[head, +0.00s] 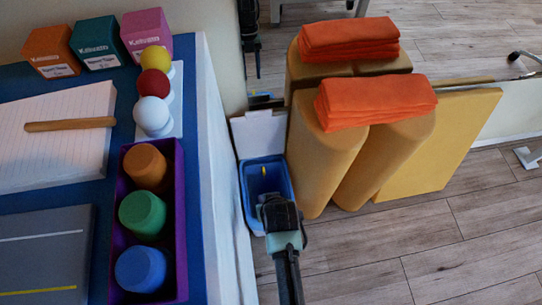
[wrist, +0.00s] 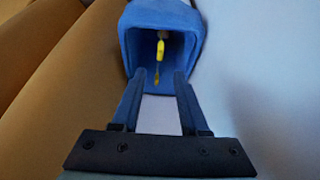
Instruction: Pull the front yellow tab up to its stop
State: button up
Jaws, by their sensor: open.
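A blue open bin (head: 246,190) stands on the floor beside the table. A small upright yellow tab (head: 264,171) shows inside it. In the wrist view the tab (wrist: 160,50) is inside the bin (wrist: 131,50), with a darker yellow piece (wrist: 156,77) below it; I cannot tell whether that is a second tab or part of the same one. My gripper (wrist: 158,76) is open, its two fingers pointing at the bin's mouth, apart from the tab and empty. In the head view my gripper (head: 268,199) covers the bin's near part.
A table with a white side (head: 220,165) stands close left of the bin. Tan bolsters (head: 335,165) with folded orange towels (head: 375,102) stand close right, before a yellow board (head: 440,140). A white box (head: 260,132) is behind the bin. Wooden floor (head: 440,250) is clear at lower right.

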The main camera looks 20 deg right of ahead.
jog(key=p+v, duration=0.2)
jog(key=v, duration=0.4)
jog(key=shift+r+p, duration=0.3)
jog(key=shift+r, duration=0.1)
jog(key=shift+s, duration=0.2)
